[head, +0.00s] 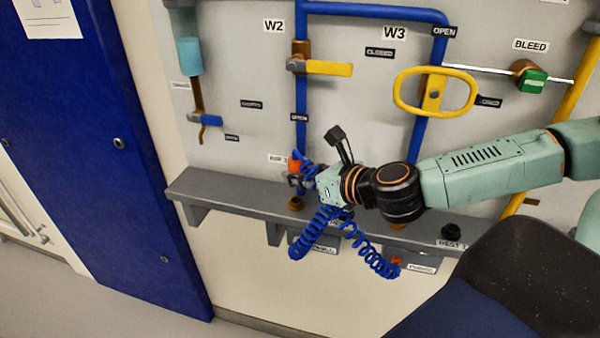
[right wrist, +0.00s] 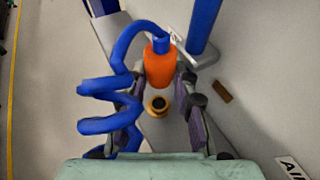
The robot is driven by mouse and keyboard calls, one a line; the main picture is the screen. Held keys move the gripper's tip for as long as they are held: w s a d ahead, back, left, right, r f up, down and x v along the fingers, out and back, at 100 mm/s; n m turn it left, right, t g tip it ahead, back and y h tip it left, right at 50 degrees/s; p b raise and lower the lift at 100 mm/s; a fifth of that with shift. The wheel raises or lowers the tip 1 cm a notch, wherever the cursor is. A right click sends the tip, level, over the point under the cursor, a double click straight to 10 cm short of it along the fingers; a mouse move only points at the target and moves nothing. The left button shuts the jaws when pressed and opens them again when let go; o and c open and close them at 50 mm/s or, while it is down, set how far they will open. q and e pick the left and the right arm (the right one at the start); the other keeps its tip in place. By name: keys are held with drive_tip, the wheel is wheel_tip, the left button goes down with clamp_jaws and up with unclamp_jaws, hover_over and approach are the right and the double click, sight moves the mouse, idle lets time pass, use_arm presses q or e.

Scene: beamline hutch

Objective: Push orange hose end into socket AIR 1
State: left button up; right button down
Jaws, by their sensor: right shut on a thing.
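The orange hose end (head: 293,164) is held in my right gripper (head: 301,181), in front of the panel and above the grey ledge. In the right wrist view the orange hose end (right wrist: 159,68) sits between the fingertips, with a blue coiled hose (right wrist: 112,92) running from its blue neck. A brass ring-shaped socket (right wrist: 157,106) shows below it, apart from it in the picture. In the head view a brass socket (head: 296,204) is on the ledge under the gripper, near a small label (head: 277,158) that seems to read AIR 1. My left gripper is not in view.
The grey ledge (head: 225,195) runs along the panel, with a black fitting (head: 451,230) at its right. The blue coil (head: 316,232) hangs before the ledge. A second orange end (head: 396,262) is lower right. Blue pipes and a yellow valve handle (head: 330,69) are above.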

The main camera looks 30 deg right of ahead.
sight(300, 203)
drive_tip(key=shift+d+f+b, duration=0.2)
drive_tip(key=shift+f+b, duration=0.15)
drive_tip(key=shift+f, duration=0.4)
drive_tip(key=shift+f+b, duration=0.35)
drive_tip(key=shift+a+f+b, duration=0.2)
drive_tip(key=shift+f+b, duration=0.3)
drive_tip(key=shift+a+f+b, duration=0.2)
drive_tip(key=shift+f+b, duration=0.25)
drive_tip(key=shift+b, duration=0.05)
drive_tip(key=shift+f+b, duration=0.25)
drive_tip(key=shift+b, duration=0.05)
drive_tip(key=shift+d+f, duration=0.2)
drive_tip(key=shift+d, duration=0.1)
drive_tip(key=shift+a+r, duration=0.1)
drive_tip(key=shift+a, duration=0.15)
drive_tip(key=shift+d, duration=0.25)
drive_tip(key=shift+a, duration=0.2)
